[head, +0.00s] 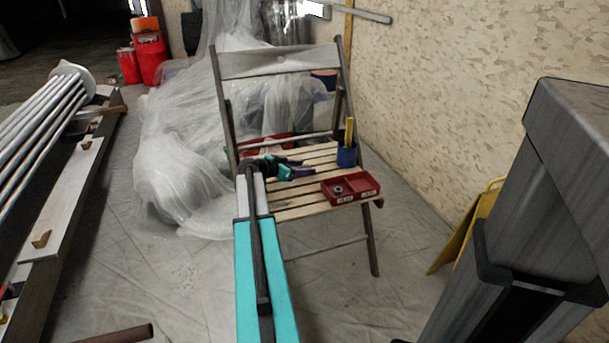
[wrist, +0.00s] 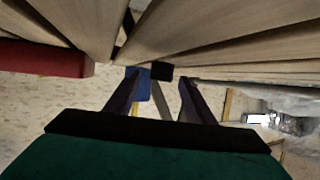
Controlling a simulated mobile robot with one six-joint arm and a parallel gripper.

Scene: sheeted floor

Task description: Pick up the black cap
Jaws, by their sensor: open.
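The black cap (wrist: 161,71) is a small dark block at the wooden slats of the chair seat, in the middle of the wrist view. My gripper (wrist: 159,78) is open, with one finger on each side of the cap in that view. I cannot tell whether the fingers touch it. In the head view my gripper (head: 306,170) is low over the slatted seat (head: 295,208), pointing right. The cap cannot be made out clearly there.
On the seat, a red divided tray (head: 351,198) with small parts stands at the front right, and a blue cup (head: 347,155) holding something yellow stands behind it. The chair backrest (head: 265,62) rises behind. Plastic sheeting (head: 175,150) lies left; a yellow folding sign (head: 466,230) stands right.

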